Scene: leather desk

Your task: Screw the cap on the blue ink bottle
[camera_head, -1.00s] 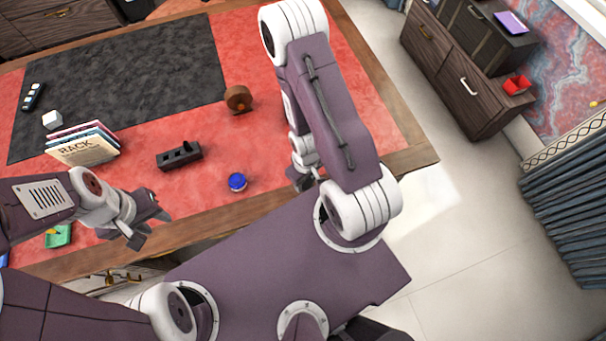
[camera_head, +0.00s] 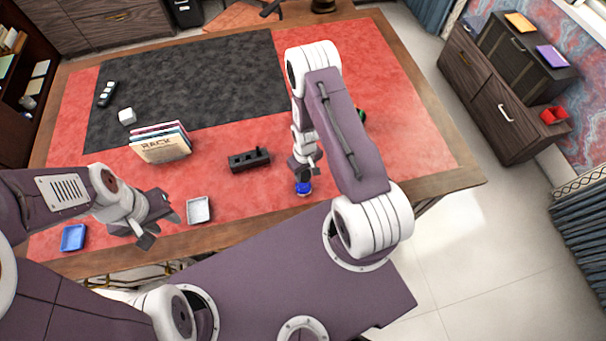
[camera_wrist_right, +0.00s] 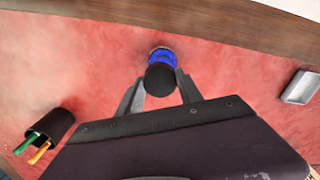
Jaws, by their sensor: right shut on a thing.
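The blue ink bottle (camera_head: 303,189) stands on the red part of the desk, near its front edge. My right gripper (camera_head: 305,165) is directly above it. In the right wrist view, the gripper (camera_wrist_right: 159,88) is shut on a round black cap (camera_wrist_right: 160,78) held between its two fingers. The cap overlaps the near side of the blue bottle (camera_wrist_right: 163,55) in that view. I cannot tell whether the cap touches the bottle's neck. My left gripper (camera_head: 160,224) is open and empty over the front left of the desk.
A black block with slots (camera_head: 250,160) lies left of the bottle. A book rack (camera_head: 161,143), a white tray (camera_head: 198,210) and a blue tray (camera_head: 73,237) are further left. A dark cup with green and orange pens (camera_wrist_right: 48,134) lies in the right wrist view. Desk around the bottle is clear.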

